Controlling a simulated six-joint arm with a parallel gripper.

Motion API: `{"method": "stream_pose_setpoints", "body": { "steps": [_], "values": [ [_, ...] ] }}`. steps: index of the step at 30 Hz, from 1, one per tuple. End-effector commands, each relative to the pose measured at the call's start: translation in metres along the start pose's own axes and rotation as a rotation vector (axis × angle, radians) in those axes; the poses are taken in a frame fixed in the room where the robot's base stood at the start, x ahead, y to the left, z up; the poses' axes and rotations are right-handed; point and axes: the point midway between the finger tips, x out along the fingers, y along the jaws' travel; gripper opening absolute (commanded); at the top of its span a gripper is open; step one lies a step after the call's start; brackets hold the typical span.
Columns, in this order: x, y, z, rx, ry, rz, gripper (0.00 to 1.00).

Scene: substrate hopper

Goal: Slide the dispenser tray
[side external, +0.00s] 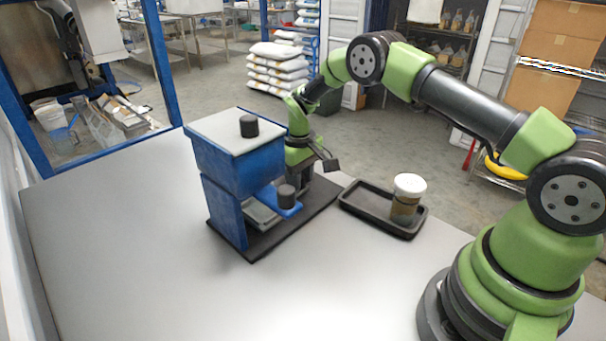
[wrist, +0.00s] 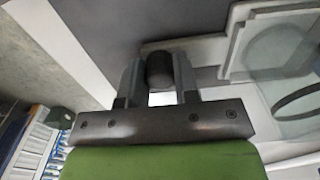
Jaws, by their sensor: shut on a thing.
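The blue hopper (side external: 238,168) with a light grey lid stands on a dark base plate (side external: 262,240) on the table. The blue dispenser tray (side external: 291,209) sticks out low from its right side, with a black knob (side external: 286,191) at its end. My gripper (wrist: 158,80) is shut on a black knob (wrist: 158,66), which sits between the two grey fingers in the wrist view. In the side view my green wrist is just behind the tray, and the fingertips are largely hidden there.
A second black knob (side external: 249,126) stands on the hopper lid. A black shallow tray (side external: 364,209) to the right holds a white-lidded jar (side external: 408,198). The table (side external: 130,240) is clear at the left and front.

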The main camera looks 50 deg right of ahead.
Motion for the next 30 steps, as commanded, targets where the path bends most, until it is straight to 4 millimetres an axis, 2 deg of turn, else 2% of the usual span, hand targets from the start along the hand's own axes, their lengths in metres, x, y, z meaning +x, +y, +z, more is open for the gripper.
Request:
{"method": "stream_pose_setpoints", "body": {
  "steps": [1,2,3,5,13,16,27,30],
  "values": [
    [0.000,0.001,0.000,0.000,0.001,0.001,0.00],
    [0.000,0.001,0.000,0.000,0.001,0.001,0.34],
    [0.000,0.001,0.000,0.000,0.001,0.001,0.43],
    [0.000,0.001,0.000,0.000,0.001,0.001,0.55],
    [-0.001,0.001,0.000,0.000,0.000,0.000,0.55],
    [-0.007,0.001,-0.001,0.001,0.002,0.000,0.55],
    [-0.076,0.001,-0.001,0.000,0.005,0.002,0.55],
    [-0.089,0.001,-0.001,0.001,0.004,0.001,0.55]
  ]
}}
